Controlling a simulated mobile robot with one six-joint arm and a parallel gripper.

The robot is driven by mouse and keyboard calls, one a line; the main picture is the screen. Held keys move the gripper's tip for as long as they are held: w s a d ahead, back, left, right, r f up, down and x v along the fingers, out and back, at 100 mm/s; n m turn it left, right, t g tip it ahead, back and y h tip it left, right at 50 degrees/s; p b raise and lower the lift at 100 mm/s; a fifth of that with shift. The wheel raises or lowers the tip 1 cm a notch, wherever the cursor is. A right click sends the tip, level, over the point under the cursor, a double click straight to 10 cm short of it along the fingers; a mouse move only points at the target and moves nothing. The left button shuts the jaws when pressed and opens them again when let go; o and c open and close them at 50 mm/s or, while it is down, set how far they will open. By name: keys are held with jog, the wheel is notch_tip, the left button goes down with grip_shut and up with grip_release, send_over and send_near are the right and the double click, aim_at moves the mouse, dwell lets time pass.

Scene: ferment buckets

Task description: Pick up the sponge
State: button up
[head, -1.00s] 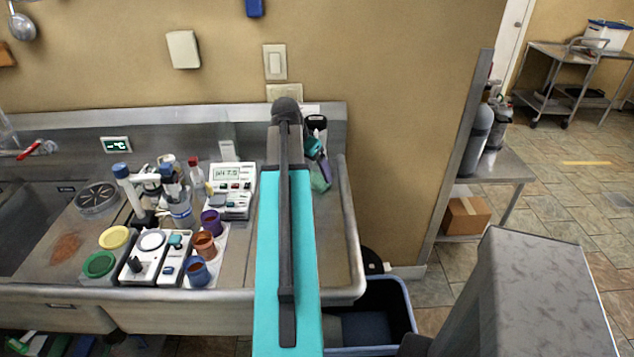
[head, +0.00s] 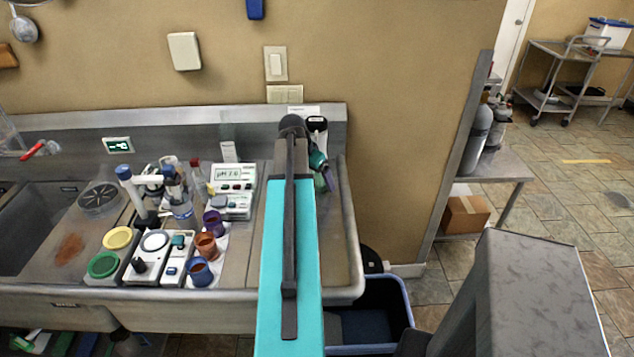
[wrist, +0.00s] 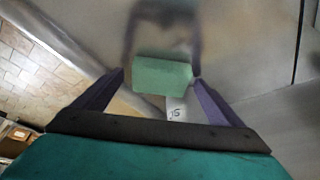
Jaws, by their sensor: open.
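The sponge (wrist: 161,76) is a pale green block in the wrist view, lying on the steel counter. It shows between the two purple fingers of my gripper (wrist: 160,80), near their tips. The jaws are open, one finger at each side of the sponge. I cannot tell whether the right finger touches it. In the head view my gripper (head: 326,178) is at the right end of the counter, partly hidden by my arm. The sponge cannot be made out in the head view.
A white label (wrist: 177,108) with writing lies beside the sponge. Left of my arm stand a pH meter (head: 232,177), several coloured cups and bottles, and a sink (head: 40,220). A blue bin (head: 370,310) stands below the counter's right end. The wall rises close behind.

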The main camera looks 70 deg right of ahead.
aim_at(319, 177)
jog(key=shift+c, duration=0.2)
jog(key=c, duration=1.2)
jog(key=shift+o, duration=0.2)
jog(key=shift+r, duration=0.1)
jog(key=shift+r+b, duration=0.75)
jog(key=shift+r, duration=0.75)
jog(key=s+a+b, duration=0.1)
jog(key=a, duration=0.3)
jog(key=a+r+b, duration=0.1)
jog(key=a, duration=0.4)
jog(key=s+a+b, duration=0.1)
jog(key=a, duration=0.3)
jog(key=shift+s+a+r, duration=0.15)
jog(key=shift+s+r, duration=0.05)
jog(key=shift+s, duration=0.15)
jog(key=shift+b, duration=0.85)
jog(key=shift+a+f+b, duration=0.1)
jog(key=shift+a+b, duration=0.1)
jog(key=shift+b, duration=0.55)
jog(key=shift+a+b, duration=0.25)
jog(key=shift+b, duration=0.65)
jog(key=a+b, duration=0.1)
jog(key=b, duration=0.1)
jog(key=shift+s+a+b, duration=0.1)
jog(key=shift+s+b, duration=0.1)
jog(key=shift+b, duration=0.2)
